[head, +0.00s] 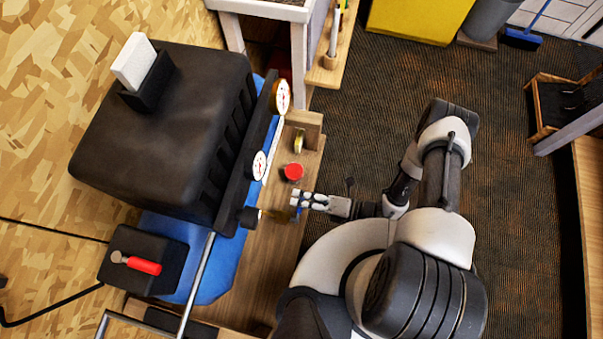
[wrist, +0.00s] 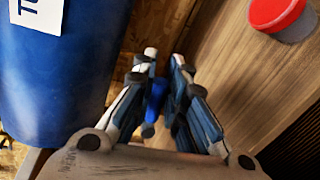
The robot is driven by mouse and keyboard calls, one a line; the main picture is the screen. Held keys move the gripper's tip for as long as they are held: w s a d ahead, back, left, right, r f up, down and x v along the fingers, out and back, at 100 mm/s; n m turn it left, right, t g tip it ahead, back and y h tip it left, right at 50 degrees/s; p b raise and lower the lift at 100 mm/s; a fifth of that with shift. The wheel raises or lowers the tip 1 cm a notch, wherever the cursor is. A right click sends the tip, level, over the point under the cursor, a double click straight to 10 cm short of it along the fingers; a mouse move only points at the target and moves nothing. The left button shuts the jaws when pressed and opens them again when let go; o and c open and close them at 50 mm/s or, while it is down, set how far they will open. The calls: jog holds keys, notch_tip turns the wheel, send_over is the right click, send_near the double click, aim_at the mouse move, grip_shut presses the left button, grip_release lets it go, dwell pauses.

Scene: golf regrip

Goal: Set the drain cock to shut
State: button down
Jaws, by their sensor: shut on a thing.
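My gripper (head: 298,203) reaches left over the wooden surface (head: 262,240), close to the front of the blue tank (head: 222,272). In the wrist view my gripper (wrist: 163,62) has its two fingers around a small blue part (wrist: 157,95), and it is shut on it. The blue part looks like the handle of the drain cock. The cock's body and the rest of the handle are mostly hidden by my fingers, so I cannot tell which way it is set. The tank also shows in the wrist view (wrist: 55,75), left of the fingers.
A red-lidded tub (head: 292,172) stands on the wood just above my gripper in the head view. A brass-coloured piece (head: 299,141) lies beyond it. Two gauges, the larger one (head: 283,96) higher, face the arm side. A black motor cover (head: 165,130) sits over the tank.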

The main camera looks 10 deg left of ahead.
jog(key=shift+f+m+g, duration=0.5)
jog(key=shift+f+m, duration=0.1)
jog(key=shift+m, duration=0.2)
jog(key=c, duration=1.6)
grip_release()
jog(key=shift+d, duration=0.1)
jog(key=v, duration=1.2)
jog(key=shift+f, duration=0.1)
